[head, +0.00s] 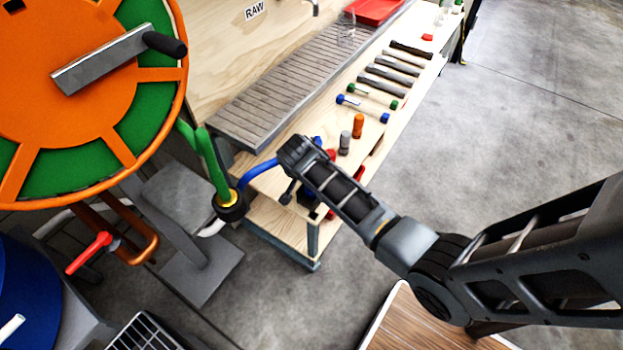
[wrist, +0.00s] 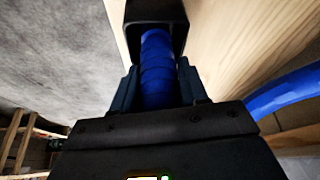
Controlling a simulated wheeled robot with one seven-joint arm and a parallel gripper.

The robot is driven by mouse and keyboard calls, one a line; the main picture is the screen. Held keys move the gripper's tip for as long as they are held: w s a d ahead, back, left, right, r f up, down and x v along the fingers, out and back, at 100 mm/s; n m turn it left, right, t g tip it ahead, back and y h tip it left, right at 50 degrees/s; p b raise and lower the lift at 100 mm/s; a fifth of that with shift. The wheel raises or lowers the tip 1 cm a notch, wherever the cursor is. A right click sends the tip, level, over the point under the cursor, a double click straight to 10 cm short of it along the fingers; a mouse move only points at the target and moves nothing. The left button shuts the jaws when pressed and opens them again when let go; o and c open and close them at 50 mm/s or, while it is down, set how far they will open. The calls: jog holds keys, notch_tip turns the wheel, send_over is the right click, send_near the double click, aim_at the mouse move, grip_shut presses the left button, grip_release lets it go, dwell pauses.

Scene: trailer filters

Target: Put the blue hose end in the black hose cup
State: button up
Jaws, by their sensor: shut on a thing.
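The blue hose end (wrist: 157,82) is ribbed and sits between the two fingers of my gripper (wrist: 157,70) in the wrist view. The gripper is shut on it. The black hose cup (wrist: 156,10) is straight ahead, at the top of the wrist view. The tip of the hose end lies at the cup's opening, between its side walls. How deep it reaches inside I cannot tell. In the head view the blue hose (head: 260,169) runs from the left toward my arm's end, where the arm hides the grasp.
A wooden bench (head: 270,208) carries tools and a slatted grey surface (head: 285,92). An orange and green reel (head: 95,120) stands at the left, with a green hose (head: 213,165) below it. Open concrete floor (head: 520,100) lies to the right.

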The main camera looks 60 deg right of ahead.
jog(key=shift+f, duration=0.1)
jog(key=o, duration=1.1)
jog(key=shift+o, duration=0.2)
jog(key=shift+r, duration=0.25)
jog(key=p+v, duration=0.2)
jog(key=v, duration=0.9)
jog(key=shift+a+r, duration=0.2)
jog(key=shift+r, duration=0.15)
jog(key=shift+s, duration=0.1)
